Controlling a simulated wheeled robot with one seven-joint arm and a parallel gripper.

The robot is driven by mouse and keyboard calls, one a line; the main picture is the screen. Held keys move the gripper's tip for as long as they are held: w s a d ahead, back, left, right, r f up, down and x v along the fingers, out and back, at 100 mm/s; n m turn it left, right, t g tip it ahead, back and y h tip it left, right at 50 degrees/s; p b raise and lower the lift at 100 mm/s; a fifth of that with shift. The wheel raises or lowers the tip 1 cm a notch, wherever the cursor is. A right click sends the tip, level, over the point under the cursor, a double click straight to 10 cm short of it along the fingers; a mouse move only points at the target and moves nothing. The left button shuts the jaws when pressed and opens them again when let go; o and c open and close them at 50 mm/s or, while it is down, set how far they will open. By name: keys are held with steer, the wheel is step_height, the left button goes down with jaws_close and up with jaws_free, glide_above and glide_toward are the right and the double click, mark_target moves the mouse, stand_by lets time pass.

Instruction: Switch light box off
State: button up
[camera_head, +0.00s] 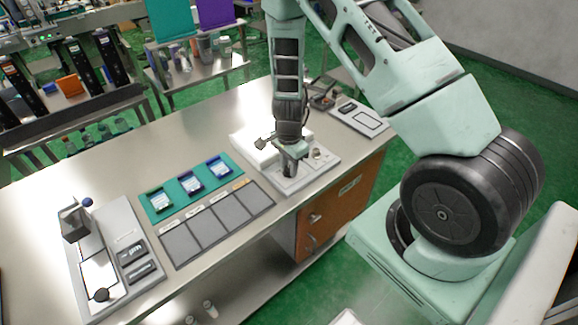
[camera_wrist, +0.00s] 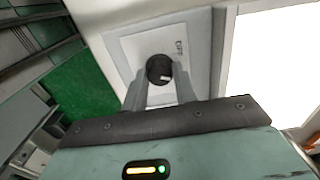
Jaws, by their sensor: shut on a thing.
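The light box (camera_head: 305,176) stands near the right part of the steel bench, with a bright white panel partly behind my arm. In the wrist view the lit-looking white panel (camera_wrist: 275,65) fills the right side. Beside it, a pale plate (camera_wrist: 135,48) carries a round black knob (camera_wrist: 158,66) with a small white mark. The label OFF (camera_wrist: 181,47) is printed to the knob's upper right. My gripper (camera_wrist: 160,84) is shut on the knob, one finger on each side. In the head view my gripper (camera_head: 291,170) reaches down onto the light box and hides the knob.
On the bench left of the light box are a teal mat (camera_head: 177,206) with several small packs and a grey tray (camera_head: 233,211) with several compartments. A flat device (camera_head: 360,118) lies at the right end.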

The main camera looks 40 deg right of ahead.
steer(key=n+b, duration=0.2)
steer(key=n, duration=0.4)
steer(key=shift+b, duration=0.3)
steer(key=n+b, duration=0.1)
steer(key=n, duration=0.5)
steer(key=shift+b, duration=0.4)
steer(key=o, duration=1)
steer(key=shift+c, duration=0.2)
steer(key=shift+r, duration=0.15)
step_height(320, 180, up, 17)
steer(key=b, duration=0.2)
steer(key=shift+a+r, duration=0.1)
